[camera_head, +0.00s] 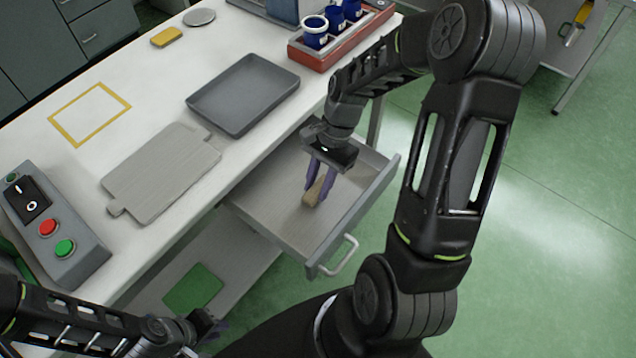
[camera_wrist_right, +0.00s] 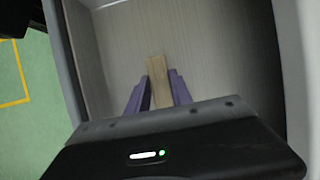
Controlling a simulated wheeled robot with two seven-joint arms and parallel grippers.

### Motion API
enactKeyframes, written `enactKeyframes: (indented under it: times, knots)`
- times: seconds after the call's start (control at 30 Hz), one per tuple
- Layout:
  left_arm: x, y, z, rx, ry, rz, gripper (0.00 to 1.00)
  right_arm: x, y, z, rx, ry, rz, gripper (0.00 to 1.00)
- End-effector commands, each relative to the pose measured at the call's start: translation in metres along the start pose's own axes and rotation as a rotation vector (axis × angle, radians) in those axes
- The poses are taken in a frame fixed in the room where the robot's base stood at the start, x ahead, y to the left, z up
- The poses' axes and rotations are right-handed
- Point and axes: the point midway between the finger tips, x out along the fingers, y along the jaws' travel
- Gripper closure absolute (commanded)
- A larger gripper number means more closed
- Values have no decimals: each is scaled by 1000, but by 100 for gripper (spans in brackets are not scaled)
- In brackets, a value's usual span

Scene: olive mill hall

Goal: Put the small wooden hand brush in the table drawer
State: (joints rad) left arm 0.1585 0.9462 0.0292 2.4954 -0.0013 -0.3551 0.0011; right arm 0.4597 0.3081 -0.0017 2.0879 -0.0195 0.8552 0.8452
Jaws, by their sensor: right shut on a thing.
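The small wooden hand brush (camera_head: 315,192) is between the purple fingers of my right gripper (camera_head: 318,190), inside the outline of the open table drawer (camera_head: 262,222). The right gripper is shut on it and points down. In the right wrist view the brush (camera_wrist_right: 158,80) stands between the fingers (camera_wrist_right: 158,92) over the drawer floor (camera_wrist_right: 215,60). I cannot tell whether the brush touches the floor. The drawer is pulled out and otherwise looks empty. My left gripper (camera_head: 212,328) is low at the bottom left, beside the table, its fingers mostly hidden.
The white table (camera_head: 150,90) holds a grey tray (camera_head: 243,92), a grey board (camera_head: 163,170), a button box (camera_head: 50,225) and a red rack (camera_head: 330,52) with blue cups. A yellow item (camera_head: 166,37) lies at the back. Green floor (camera_head: 540,220) is clear at right.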

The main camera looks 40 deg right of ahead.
Motion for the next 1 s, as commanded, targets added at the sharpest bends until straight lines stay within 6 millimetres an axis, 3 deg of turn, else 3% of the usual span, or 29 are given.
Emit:
enactKeyframes:
  times: [0.03,0.07,0.3,0.73,1.0]
  knots:
    - [2,-1,0,0,0,0,80,3,0,-1,0,0,0,100]
    - [2,-1,0,0,0,0,80,3,0,-1,0,0,0,73]
    - [1,0,0,0,0,0,80,2,0,-1,0,0,0,53]
    - [0,0,0,0,0,0,80,-7,-1,0,0,2,-2,52]
    - [3,-1,0,0,0,0,80,-51,-1,-1,0,4,-5,52]
